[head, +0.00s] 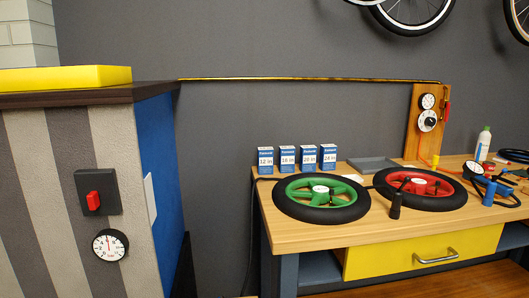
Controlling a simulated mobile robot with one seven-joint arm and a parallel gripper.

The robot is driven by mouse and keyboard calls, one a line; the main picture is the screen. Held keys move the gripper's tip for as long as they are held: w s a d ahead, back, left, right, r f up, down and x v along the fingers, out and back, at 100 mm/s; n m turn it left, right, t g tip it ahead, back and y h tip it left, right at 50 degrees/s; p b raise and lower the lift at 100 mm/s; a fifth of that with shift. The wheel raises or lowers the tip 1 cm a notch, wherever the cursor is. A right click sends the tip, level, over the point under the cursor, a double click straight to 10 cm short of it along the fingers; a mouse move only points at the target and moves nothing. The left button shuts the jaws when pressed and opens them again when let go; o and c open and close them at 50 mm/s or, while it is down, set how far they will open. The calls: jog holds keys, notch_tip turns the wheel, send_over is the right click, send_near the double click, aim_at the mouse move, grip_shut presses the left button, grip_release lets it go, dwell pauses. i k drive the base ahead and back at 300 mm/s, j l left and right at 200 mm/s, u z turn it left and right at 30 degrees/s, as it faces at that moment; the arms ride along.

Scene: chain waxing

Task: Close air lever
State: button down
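A red lever (446,108) sits at the right edge of an upright wooden board (412,143), below the end of a brass pipe (300,79). Its handle looks roughly upright, along the pipe's downward end; it is small here. Two round dials, an upper one (427,101) and a lower one (427,121), are on the board. A red switch (93,201) on a black plate is on the striped cabinet at left, above a round gauge (110,245). I cannot tell which red part is the air lever. My gripper is not in view.
A wooden workbench (290,234) holds a green wheel (321,197), a red wheel (420,188), several blue-white boxes (298,159), a grey tray (372,164) and a white bottle (482,144). Hoses and tools crowd its right end. A yellow drawer (420,255) is below.

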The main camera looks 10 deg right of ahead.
aim_at(448, 104)
jog(key=z, duration=1.3)
jog(key=i+l+u, duration=0.15)
jog(key=i+l, duration=0.15)
jog(key=i+l+u, duration=0.15)
jog(key=i+l, duration=0.15)
jog(key=l, duration=0.15)
jog(key=i+l+u, duration=0.2)
jog(key=l, duration=0.25)
jog(key=i, duration=0.05)
